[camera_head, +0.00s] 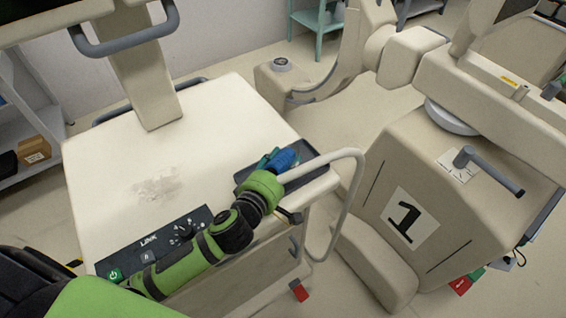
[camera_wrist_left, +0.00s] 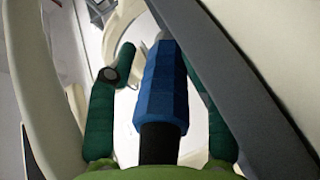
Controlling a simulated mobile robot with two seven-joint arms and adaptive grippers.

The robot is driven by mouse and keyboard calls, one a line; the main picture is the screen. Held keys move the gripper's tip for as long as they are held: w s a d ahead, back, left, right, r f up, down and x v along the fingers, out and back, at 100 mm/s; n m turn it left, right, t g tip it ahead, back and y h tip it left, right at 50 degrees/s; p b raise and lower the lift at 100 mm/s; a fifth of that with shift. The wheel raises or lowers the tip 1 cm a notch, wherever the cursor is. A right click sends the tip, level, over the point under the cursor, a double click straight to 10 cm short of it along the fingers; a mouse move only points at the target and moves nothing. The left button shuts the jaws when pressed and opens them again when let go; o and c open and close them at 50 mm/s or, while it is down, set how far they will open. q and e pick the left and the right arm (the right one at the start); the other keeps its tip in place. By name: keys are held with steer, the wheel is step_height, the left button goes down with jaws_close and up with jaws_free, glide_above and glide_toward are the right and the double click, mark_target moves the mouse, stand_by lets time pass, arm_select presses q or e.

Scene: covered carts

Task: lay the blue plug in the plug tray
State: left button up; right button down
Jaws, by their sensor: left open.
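The blue plug (camera_head: 287,158) is at the small dark plug tray (camera_head: 243,178) on the right edge of the cart top. In the left wrist view the plug (camera_wrist_left: 162,88) has a ribbed blue body and a black rear end. My left gripper (camera_head: 275,160) is at the tray, with its green wrist covering part of it. Its teal fingers stand open on either side of the plug in the left wrist view (camera_wrist_left: 158,100), with a clear gap on the left side. I cannot tell whether the plug rests fully on the tray floor. My right gripper is out of view.
A white curved handle rail (camera_head: 350,190) rises close beside the tray. The cart top (camera_head: 210,125) is mostly clear, with a control panel (camera_head: 160,245) at its front.

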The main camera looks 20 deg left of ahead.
arm_select(q)
steer(key=shift+s+f, duration=0.6)
steer(key=shift+s, duration=0.15)
steer(key=v, duration=0.5)
steer(key=shift+s+a+r, duration=0.15)
steer(key=shift+r, duration=0.2)
steer(key=shift+s+r, duration=0.45)
steer(key=shift+s, duration=0.4)
steer(key=shift+w+r, duration=0.1)
